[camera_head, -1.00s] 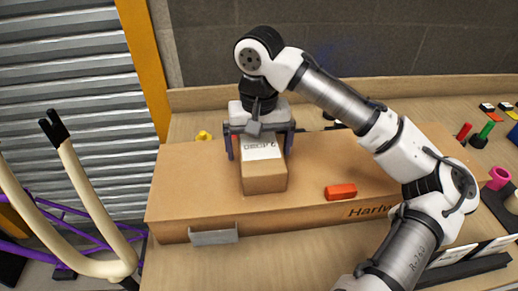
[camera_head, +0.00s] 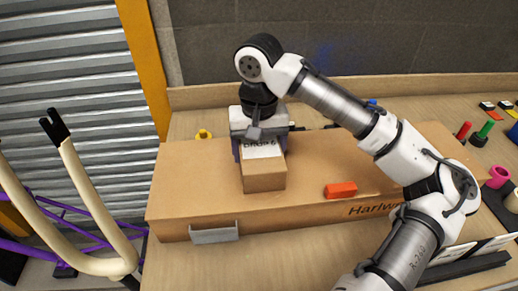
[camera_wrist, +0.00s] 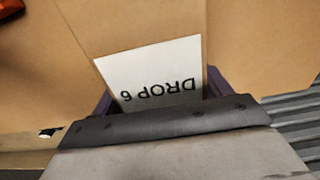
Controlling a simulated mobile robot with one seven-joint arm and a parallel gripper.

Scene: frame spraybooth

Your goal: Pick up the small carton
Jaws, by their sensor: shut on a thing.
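The small carton (camera_head: 264,178) is a brown box with a white label on top. It sits on top of a large flat brown box (camera_head: 190,185) marked along its front face. My gripper (camera_head: 262,150) is over the back part of the carton from above, its purple fingers closed against the two sides. In the wrist view the carton's label (camera_wrist: 150,72) reads "DROP 6" upside down, and parts of the purple fingers (camera_wrist: 157,100) show on either side. The carton's back end is hidden by my gripper. I see no clear gap under the carton.
An orange block (camera_head: 341,190) lies on the large box to the right of the carton. A small yellow thing (camera_head: 203,134) is behind the box at left. A metal plate (camera_head: 214,235) is at the box's front. Red and green items stand at far right.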

